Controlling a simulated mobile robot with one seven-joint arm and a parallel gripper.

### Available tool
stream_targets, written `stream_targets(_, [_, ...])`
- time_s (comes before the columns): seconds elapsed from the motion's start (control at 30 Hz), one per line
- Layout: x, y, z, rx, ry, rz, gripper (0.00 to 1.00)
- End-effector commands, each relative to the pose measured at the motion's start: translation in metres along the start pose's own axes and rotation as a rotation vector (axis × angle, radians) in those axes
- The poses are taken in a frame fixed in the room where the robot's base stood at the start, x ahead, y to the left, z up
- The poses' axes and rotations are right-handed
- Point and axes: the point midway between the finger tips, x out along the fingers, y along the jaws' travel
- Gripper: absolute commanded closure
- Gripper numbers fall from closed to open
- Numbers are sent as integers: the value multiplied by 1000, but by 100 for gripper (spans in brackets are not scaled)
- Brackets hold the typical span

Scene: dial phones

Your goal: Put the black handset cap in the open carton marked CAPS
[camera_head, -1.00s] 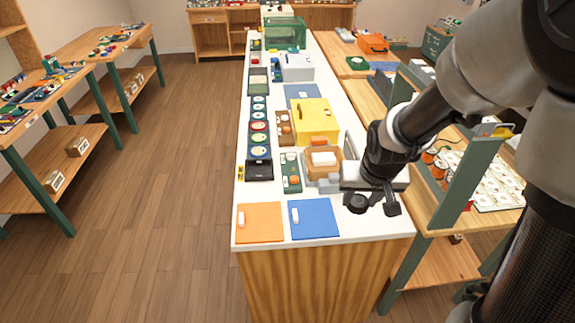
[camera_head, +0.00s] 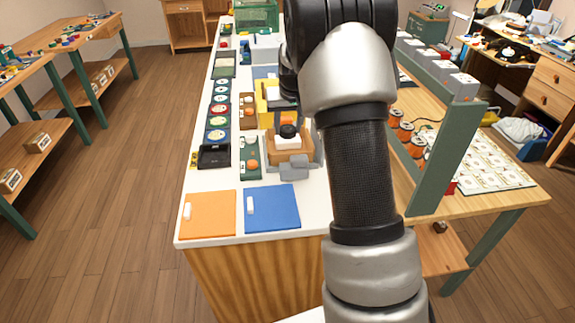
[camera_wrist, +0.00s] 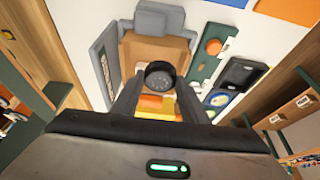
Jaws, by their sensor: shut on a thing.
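The black handset cap (camera_wrist: 160,75) is round with small holes in its face. My gripper (camera_wrist: 158,88) is shut on it, a finger on either side, in the wrist view. The carton also shows behind the cap in the wrist view (camera_wrist: 155,50). I cannot tell how high the cap is above it, and no CAPS marking is readable. My arm hides part of the counter to the right.
A grey block (camera_head: 293,168) stands at the carton's near side. A green tray (camera_head: 250,160) and a black tray (camera_head: 214,156) lie to the left. A yellow box (camera_head: 264,108) is behind. Orange (camera_head: 208,214) and blue (camera_head: 272,208) mats lie in front.

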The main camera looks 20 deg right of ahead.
Motion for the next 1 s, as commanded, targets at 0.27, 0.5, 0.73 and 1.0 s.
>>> stream_targets(0.27, [44, 13, -15, 0, 4, 14, 82])
stream_targets(0.5, [78, 13, -1, 2, 6, 13, 82])
stream_targets(0.73, [98, 13, 8, 1, 4, 13, 82])
stream_targets(1.0, [117, 13, 15, 2, 8, 12, 82])
